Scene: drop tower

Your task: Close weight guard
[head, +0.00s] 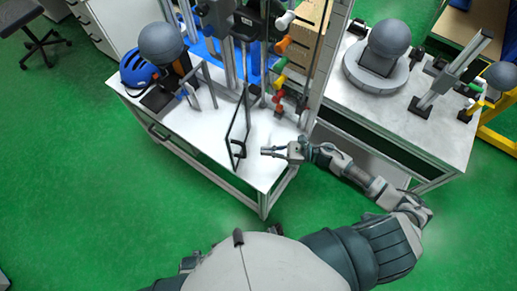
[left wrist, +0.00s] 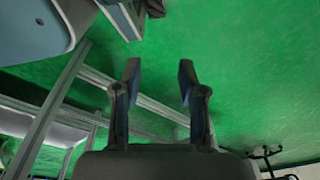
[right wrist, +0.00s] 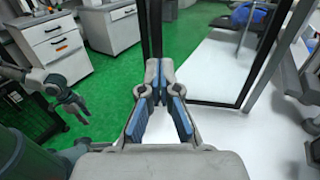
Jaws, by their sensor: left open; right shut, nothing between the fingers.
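The weight guard, a clear panel in a black frame (head: 247,115), stands upright over the front part of the white tabletop, swung out from the tower. It also fills the upper middle of the right wrist view (right wrist: 262,55). My right gripper (head: 268,152) is just right of the guard's near edge in the head view. Its fingertips (right wrist: 158,66) meet with nothing between them, in front of the frame's near upright; I cannot tell if they touch it. My left gripper (left wrist: 157,75) is open and empty over the green floor; it also shows at the left of the right wrist view (right wrist: 72,108).
The tower table (head: 205,140) holds a grey ball (head: 161,43), a blue helmet (head: 138,69) and coloured handles (head: 279,65) by the uprights. A second bench (head: 400,121) stands at the right with another ball (head: 390,37). The green floor in front is clear.

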